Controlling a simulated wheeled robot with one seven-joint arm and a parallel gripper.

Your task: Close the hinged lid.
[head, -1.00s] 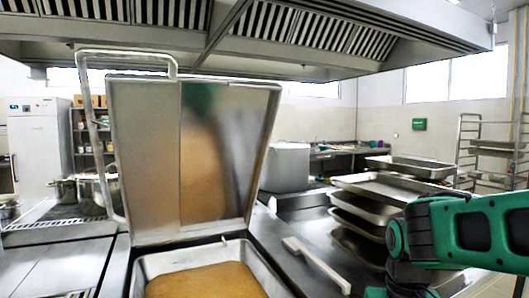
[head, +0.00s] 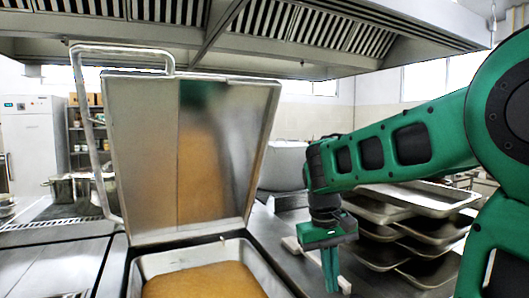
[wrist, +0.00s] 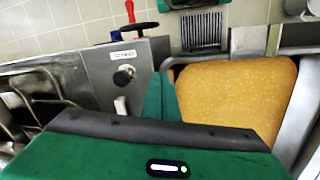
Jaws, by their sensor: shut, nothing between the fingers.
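The hinged lid (head: 150,160) stands open, nearly upright, behind the pan in the head view. It is a shiny metal panel with a tubular handle (head: 80,110) along its left side and top. The rectangular pan (head: 135,270) below it holds an orange-brown filling (head: 205,282), also in the wrist view (wrist: 235,95). My green gripper (head: 331,284) points down to the right of the pan and lid, apart from both. Its fingers are together and empty; they also show in the wrist view (wrist: 161,98).
Stacked metal trays (head: 425,225) stand to the right, behind my arm. Pots (head: 60,188) stand at the left rear. An extractor hood (head: 250,45) hangs overhead.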

